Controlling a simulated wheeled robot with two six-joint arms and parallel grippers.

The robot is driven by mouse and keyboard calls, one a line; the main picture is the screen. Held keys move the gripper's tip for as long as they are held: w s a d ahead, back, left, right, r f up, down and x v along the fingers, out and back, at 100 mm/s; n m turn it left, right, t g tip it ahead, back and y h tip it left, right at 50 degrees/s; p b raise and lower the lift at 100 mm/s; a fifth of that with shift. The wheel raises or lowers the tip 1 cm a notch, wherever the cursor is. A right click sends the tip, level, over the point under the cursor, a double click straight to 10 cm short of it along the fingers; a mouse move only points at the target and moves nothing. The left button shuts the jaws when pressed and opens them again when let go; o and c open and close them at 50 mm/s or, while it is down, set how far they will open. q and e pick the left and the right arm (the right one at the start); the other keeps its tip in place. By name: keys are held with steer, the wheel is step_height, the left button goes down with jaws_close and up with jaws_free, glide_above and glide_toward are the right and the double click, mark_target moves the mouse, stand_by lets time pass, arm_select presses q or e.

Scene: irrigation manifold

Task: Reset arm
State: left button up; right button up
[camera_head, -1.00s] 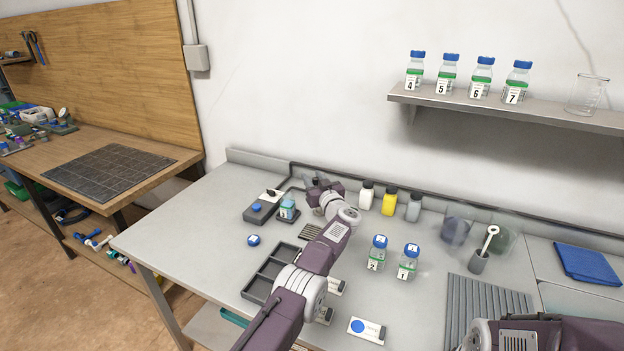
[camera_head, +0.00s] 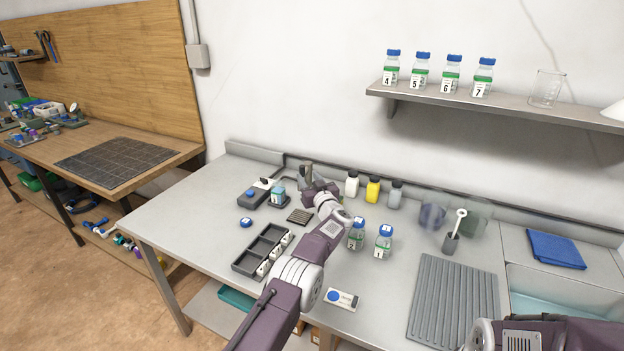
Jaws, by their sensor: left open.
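My left arm reaches over the bench from the bottom. Its gripper (camera_head: 308,175) is open near the back of the bench, right of a small capped bottle (camera_head: 278,196) on a dark device. The fingers are small and partly hidden by the wrist; I see nothing held in them. Bottle 2 (camera_head: 356,236) and bottle 1 (camera_head: 383,243), both blue-capped, stand upright just right of the left forearm. Part of my right arm shows at the bottom right; its gripper is outside the picture.
A dark compartment tray (camera_head: 243,264) and a loose blue cap (camera_head: 246,222) lie left of the arm. White, yellow (camera_head: 373,189) and grey bottles stand behind. A grey ribbed mat (camera_head: 453,300) lies right. A wall shelf (camera_head: 430,98) holds bottles 4 to 7.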

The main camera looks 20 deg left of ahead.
arm_select(q)
steer(key=shift+w+a+f, duration=0.1)
steer(key=shift+a+r, duration=0.15)
steer(key=shift+r, duration=0.1)
steer(key=s+a+r+m+t+h, duration=0.1)
steer(key=s+r, duration=0.2)
steer(key=r, duration=0.8)
steer(key=s+a+r+m+t+h, duration=0.1)
steer(key=s+r+m, duration=0.15)
steer(key=r, duration=0.95)
steer(key=s+d+f+m+g+h+p, duration=0.1)
steer(key=s+d+f+m+g+h, duration=0.25)
steer(key=s+f, duration=0.75)
steer(key=s+d+f+m+g+h, duration=0.2)
steer(key=s+d+f+g+h, duration=0.25)
steer(key=s+f, duration=0.65)
steer(key=s+f+n+g, duration=0.1)
steer(key=s+f+g, duration=0.2)
steer(key=s+f, duration=0.3)
steer(key=s+f+n+g, duration=0.1)
steer(key=s+f+g, duration=0.3)
steer(key=s, duration=1.2)
step_height(320, 180, down, 3)
steer(key=shift+s+r+g+h, duration=0.2)
steer(key=shift+s+g+h, duration=0.1)
steer(key=shift+s, duration=0.05)
